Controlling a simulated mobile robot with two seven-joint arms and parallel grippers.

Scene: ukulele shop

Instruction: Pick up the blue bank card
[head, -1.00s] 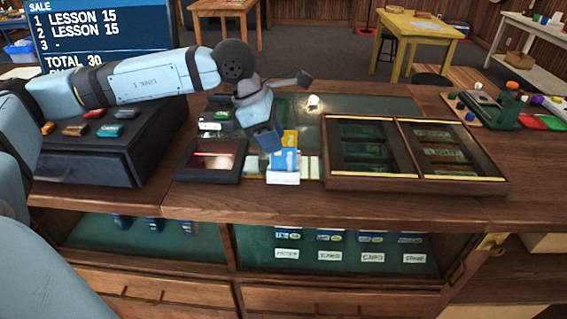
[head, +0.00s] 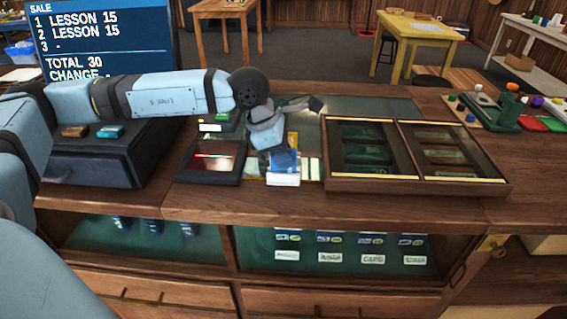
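The blue bank card (head: 286,163) stands upright in a small white holder (head: 283,180) on the counter. A yellow card (head: 293,138) shows partly behind it. My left gripper (head: 278,151) is at the card's upper left part and hides some of it. I cannot tell whether its fingers are apart, closed or touching the card. My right gripper is out of view.
A dark framed tray (head: 212,161) lies left of the holder. A wooden case with two glazed halves (head: 332,183) lies right of it. A black cash drawer box (head: 95,168) is at left beneath the sale screen (head: 105,40). The counter's front edge is clear.

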